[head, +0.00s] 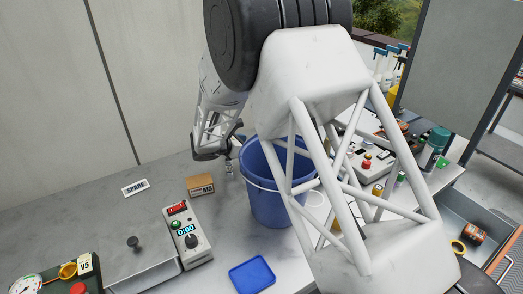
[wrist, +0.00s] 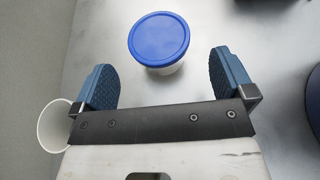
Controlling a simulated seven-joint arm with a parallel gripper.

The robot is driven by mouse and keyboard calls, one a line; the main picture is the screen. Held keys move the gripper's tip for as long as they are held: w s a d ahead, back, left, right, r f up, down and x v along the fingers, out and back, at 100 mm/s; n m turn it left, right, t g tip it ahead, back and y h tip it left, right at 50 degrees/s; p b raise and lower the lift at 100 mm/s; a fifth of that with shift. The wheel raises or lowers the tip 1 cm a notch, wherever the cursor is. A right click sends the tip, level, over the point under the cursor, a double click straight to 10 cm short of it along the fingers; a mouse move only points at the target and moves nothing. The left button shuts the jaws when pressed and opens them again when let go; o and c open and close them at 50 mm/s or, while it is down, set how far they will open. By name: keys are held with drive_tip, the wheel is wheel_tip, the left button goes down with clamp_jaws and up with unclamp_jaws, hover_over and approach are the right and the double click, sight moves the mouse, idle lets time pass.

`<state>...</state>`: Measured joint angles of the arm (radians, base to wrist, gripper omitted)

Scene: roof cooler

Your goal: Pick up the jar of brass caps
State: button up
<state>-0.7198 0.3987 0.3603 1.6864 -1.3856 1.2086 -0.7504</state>
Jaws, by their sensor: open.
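A round tub with a blue lid (wrist: 159,39) and a pale body stands upright on the grey surface in the wrist view. The lid hides its contents, so I cannot tell whether it is the jar of brass caps. My gripper (wrist: 163,76) is open and empty, its two blue ridged fingers spread wide. The tub lies just beyond the fingertips, roughly between their lines and apart from both. In the head view my gripper (head: 217,148) hangs over the bench left of the blue bucket; I make out no clear jar there.
The blue bucket (head: 270,184) stands close right of my gripper. A cardboard box (head: 200,186), a SPARE label (head: 135,188), a timer box (head: 188,237) and a blue tray (head: 252,274) lie on the bench. A white round rim (wrist: 55,126) is beside the left finger.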

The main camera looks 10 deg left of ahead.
drive_tip(key=shift+w+d+f, duration=0.1)
drive_tip(key=shift+w+d, duration=0.05)
drive_tip(key=shift+x, duration=2.5)
drive_tip(key=shift+w, duration=0.1)
drive_tip(key=shift+c, duration=0.2)
drive_tip(key=c, duration=0.9)
drive_tip(key=shift+o, duration=0.2)
wheel_tip(320, 180, up, 10)
